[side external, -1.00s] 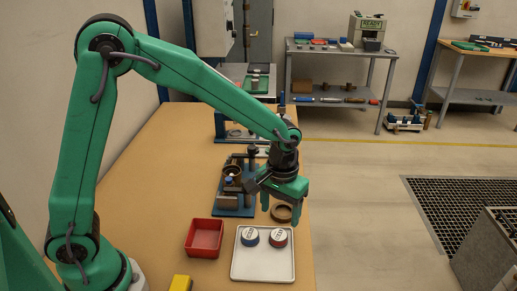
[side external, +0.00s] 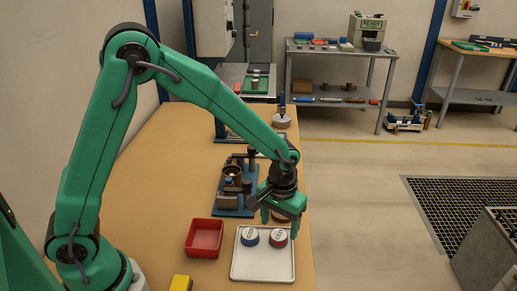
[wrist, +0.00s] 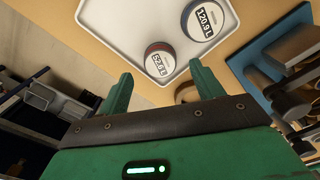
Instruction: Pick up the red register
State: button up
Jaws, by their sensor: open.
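The red register (side external: 278,238) is a short round piece with a white printed top. It sits upright on a white tray (side external: 262,268), to the right of the blue register (side external: 249,237). In the wrist view the red register (wrist: 160,62) lies ahead of the gap between my fingers, and the blue register (wrist: 205,20) is farther off to the upper right. My gripper (side external: 281,221) is open and empty, pointing down just behind and above the red register. In the wrist view both fingers of my gripper (wrist: 160,84) are spread and touch nothing.
A red bin (side external: 204,238) stands left of the tray. A blue fixture (side external: 234,200) with metal parts is behind them. A round brown ring is partly hidden behind my gripper. A yellow block (side external: 180,283) sits at the front. The bench's right edge is close to the tray.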

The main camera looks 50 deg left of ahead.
aim_at(279, 234)
jog(key=shift+f, duration=1.55)
jog(key=c, duration=1.1)
